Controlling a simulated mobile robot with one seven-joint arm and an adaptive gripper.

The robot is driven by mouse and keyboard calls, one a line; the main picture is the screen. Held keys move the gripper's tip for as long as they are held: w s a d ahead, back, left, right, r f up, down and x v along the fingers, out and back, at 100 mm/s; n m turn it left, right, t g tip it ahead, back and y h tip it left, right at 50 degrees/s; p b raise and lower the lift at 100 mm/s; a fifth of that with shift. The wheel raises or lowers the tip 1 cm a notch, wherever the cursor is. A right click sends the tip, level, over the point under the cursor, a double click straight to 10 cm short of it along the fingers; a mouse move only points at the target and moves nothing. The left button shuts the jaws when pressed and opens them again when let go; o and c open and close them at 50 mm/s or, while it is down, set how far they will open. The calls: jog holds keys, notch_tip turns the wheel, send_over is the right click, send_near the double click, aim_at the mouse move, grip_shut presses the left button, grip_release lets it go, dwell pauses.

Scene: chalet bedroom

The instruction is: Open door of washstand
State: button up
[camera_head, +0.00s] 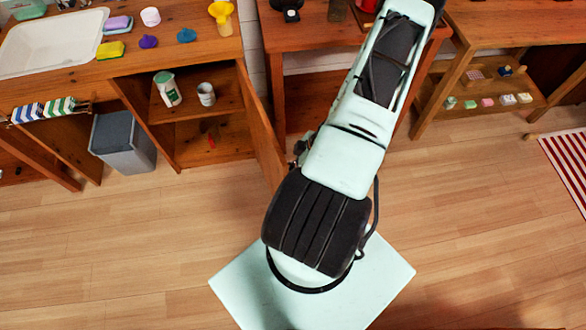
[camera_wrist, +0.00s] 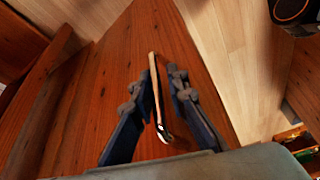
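The wooden washstand (camera_head: 180,68) is at the left in the head view. Its door (camera_head: 261,125) stands swung out from the right side of the cabinet, with the shelves inside exposed. In the wrist view the door panel (camera_wrist: 100,85) fills much of the picture, with a slim bar handle (camera_wrist: 155,85) on it. My gripper (camera_wrist: 160,82) is at the handle, with its two dark fingers apart, one on either side of the bar. A gap shows on the right side; contact on the left cannot be told. In the head view my arm mostly hides the gripper.
A white basin (camera_head: 50,42), sponges and small bottles stand on the washstand top. A can (camera_head: 206,94) and a white container (camera_head: 167,89) are on the inner shelf. A grey bin (camera_head: 122,142) stands at the left. The floor in front is clear. A wooden table (camera_head: 290,36) stands to the right.

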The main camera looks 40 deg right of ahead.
jog(key=shift+o, duration=1.2)
jog(key=shift+s, duration=0.2)
jog(key=shift+o, duration=0.3)
jog(key=shift+w, duration=0.15)
jog(key=shift+d+r, duration=0.15)
jog(key=shift+r, duration=0.3)
jog(key=v, duration=1.1)
jog(key=shift+s+f, duration=0.1)
jog(key=shift+s, duration=0.1)
